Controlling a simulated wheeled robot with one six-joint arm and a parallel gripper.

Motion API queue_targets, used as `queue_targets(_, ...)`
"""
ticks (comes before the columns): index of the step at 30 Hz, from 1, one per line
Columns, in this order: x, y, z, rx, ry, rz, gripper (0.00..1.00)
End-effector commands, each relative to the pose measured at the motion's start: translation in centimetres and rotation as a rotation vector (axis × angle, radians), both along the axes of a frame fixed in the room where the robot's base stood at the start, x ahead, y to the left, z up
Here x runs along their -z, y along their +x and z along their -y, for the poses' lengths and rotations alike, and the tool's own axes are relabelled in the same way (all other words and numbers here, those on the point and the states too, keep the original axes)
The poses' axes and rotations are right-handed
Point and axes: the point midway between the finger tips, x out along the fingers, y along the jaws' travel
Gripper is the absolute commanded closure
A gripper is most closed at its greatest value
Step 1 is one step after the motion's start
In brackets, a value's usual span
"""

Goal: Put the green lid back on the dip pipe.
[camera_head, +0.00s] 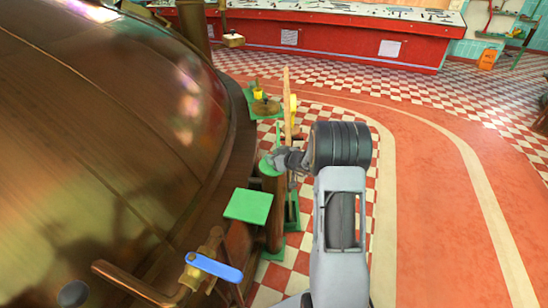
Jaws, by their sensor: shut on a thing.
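The green lid (266,168) is a small round green piece, seen at the top end of the brown upright dip pipe (273,215). My gripper (279,160) reaches in from the right and is shut on the lid at its right side. The fingers hide part of the lid. The lid is over the pipe's mouth, but I cannot tell whether it rests on the rim or is held just above it. The pipe stands upright beside the large copper kettle (105,150).
A flat green square plate (248,205) is just left of the pipe. A blue-handled valve (215,267) sits in front. Green stands and a tall wooden piece (287,105) are behind.

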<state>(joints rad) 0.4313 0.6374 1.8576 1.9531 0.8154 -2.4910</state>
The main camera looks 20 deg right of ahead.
Motion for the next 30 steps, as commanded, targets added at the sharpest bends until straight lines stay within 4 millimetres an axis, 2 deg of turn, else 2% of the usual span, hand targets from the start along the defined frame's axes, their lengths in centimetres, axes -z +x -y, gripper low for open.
queue_targets(30, 1.1, 0.0, 0.0, 0.000, 0.000, 0.001, 0.96)
